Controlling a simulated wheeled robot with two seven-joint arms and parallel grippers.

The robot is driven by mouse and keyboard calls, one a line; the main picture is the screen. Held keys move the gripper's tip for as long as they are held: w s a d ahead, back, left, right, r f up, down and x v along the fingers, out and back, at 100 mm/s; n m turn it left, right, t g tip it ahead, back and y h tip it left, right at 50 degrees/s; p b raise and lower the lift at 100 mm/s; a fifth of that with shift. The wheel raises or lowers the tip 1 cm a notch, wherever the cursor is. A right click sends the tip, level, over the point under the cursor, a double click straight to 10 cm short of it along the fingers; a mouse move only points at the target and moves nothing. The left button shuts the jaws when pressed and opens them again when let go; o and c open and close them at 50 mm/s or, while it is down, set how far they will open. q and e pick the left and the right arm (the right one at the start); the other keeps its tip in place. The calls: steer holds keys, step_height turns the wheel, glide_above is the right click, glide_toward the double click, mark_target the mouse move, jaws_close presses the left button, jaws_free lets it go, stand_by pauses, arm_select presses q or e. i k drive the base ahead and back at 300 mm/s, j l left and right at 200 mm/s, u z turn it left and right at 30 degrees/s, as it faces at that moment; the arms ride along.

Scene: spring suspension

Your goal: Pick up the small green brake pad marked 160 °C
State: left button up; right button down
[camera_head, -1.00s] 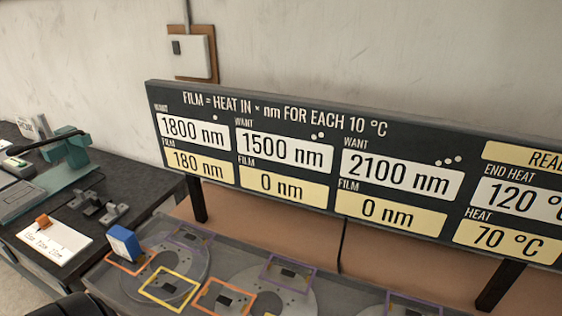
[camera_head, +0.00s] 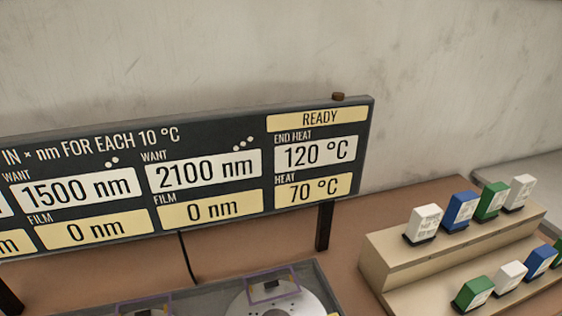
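Brake pads stand in two rows on a stepped beige rack at the right. A green pad (camera_head: 492,201) is in the upper row, between a blue pad (camera_head: 461,211) and a white pad (camera_head: 519,192). Another green pad (camera_head: 473,293) is at the left end of the lower row. A further green pad (camera_head: 558,245) is cut by the right edge. Their face markings are too small to read, so I cannot tell which is marked 160 °C. Neither of my grippers is in view.
The dark display board (camera_head: 215,175) on posts stands left of the rack (camera_head: 400,256); it reads READY, END HEAT 120 °C, HEAT 70 °C. A grey tray (camera_head: 327,277) with discs and purple outlines lies below it. More white (camera_head: 424,223) and blue (camera_head: 540,262) pads stand nearby.

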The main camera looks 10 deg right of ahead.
mark_target(473, 294)
steer(key=k+l+z, duration=0.2)
steer(key=z, duration=0.25)
steer(key=k+l+z, duration=0.15)
steer(key=z, duration=0.25)
steer(key=k+l+z, duration=0.1)
steer(key=l+z, duration=0.35)
steer(key=j, duration=0.1)
